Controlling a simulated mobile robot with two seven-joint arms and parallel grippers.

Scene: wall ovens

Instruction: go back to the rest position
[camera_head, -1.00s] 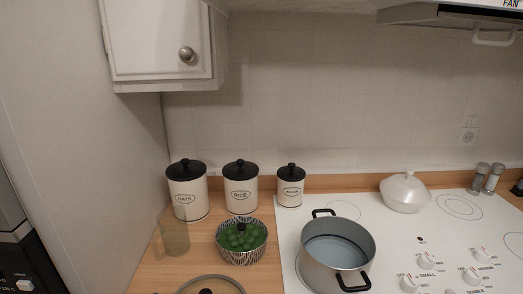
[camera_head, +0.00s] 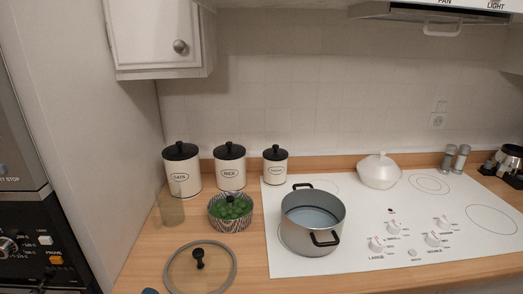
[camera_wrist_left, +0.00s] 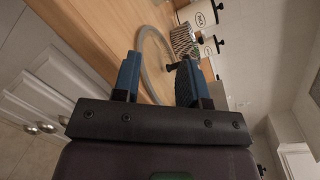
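My left gripper (camera_wrist_left: 158,80) is open in the left wrist view, with its two blue-tipped fingers spread and nothing held between them. It is near the wooden counter (camera_wrist_left: 82,38). A glass lid with a dark knob (camera_head: 199,259) lies on the counter in the head view; its rim and knob also show beyond the fingers in the left wrist view (camera_wrist_left: 171,67). A small dark blue tip at the bottom edge of the head view may be part of my left gripper. My right gripper is in neither view.
A grey pot (camera_head: 312,232) stands on the white cooktop (camera_head: 370,222). A striped bowl (camera_head: 232,222) of green items, a glass (camera_head: 171,209) and canisters (camera_head: 182,171) stand on the counter. An oven panel (camera_head: 45,243) is at left, a wall cabinet (camera_head: 155,35) above.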

